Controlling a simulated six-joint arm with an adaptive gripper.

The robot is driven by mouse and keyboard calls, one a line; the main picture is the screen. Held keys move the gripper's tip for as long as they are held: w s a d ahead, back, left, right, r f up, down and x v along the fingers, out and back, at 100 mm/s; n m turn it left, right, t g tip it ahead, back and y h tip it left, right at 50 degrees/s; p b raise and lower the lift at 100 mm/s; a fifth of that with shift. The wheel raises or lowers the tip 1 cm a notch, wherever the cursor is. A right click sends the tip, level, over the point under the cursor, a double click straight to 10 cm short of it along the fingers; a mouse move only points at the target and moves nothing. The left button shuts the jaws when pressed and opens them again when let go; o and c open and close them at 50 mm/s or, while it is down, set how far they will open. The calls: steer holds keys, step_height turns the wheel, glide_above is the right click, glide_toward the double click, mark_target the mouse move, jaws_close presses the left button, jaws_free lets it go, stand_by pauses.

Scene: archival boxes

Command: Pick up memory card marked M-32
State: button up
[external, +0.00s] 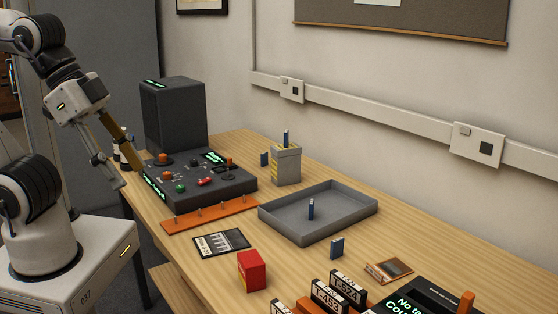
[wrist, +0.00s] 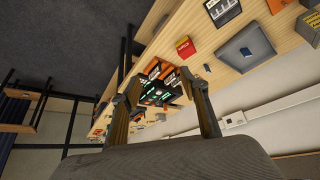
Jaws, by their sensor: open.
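Several small blue upright cards show in the external view. One card stands in the grey tray (external: 311,209), one on the table in front of the tray (external: 337,248), one on top of a grey box (external: 286,138), and one on the table behind that box (external: 264,159). Their markings are too small to read, so I cannot tell which is M-32. My gripper (wrist: 161,90) is open and empty, raised at the left beside the control console, away from the cards. In the wrist view, a blue card (wrist: 246,52) shows in the tray.
A grey tray (external: 270,226) lies mid-table. A control console (external: 202,184) and a dark cabinet (external: 174,117) stand at the left. A red box (external: 252,271), labelled black-and-white cartridges (external: 330,298) and an orange-edged plate (external: 389,271) occupy the front. A wall runs along the back.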

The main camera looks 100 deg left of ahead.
steer(key=w+a+r+t+y, duration=0.2)
steer(key=w+a+r, duration=0.4)
steer(key=w, duration=0.6)
steer(key=w+a+r+t+y, duration=0.2)
steer(key=w+a+r, duration=0.1)
steer(key=w+a, duration=0.7)
steer(key=w+a+f+m+t+h, duration=0.1)
steer(key=w+a+m+t, duration=0.4)
steer(key=w, duration=1.2)
steer(key=w+a+f+m+g+h, duration=0.1)
steer(key=w+a+f+h, duration=0.2)
steer(key=f, duration=0.5)
steer(key=w+a+f+m+g+h, duration=0.1)
steer(key=w+a+f+h, duration=0.1)
steer(key=a+f+h, duration=0.35)
steer(key=s+f+g+h, duration=0.1)
steer(key=s+f, duration=0.2)
steer(key=f, duration=0.3)
steer(key=s+f+m+g+h, duration=0.1)
steer(key=s+f+h, duration=0.1)
steer(key=s+f, duration=0.2)
steer(key=s+d+f+m+g+h, duration=0.1)
steer(key=s+f, duration=0.3)
steer(key=f, duration=0.5)
steer(key=shift+g+h, duration=0.3)
steer(key=shift+h, duration=0.05)
steer(key=shift+s, duration=0.1)
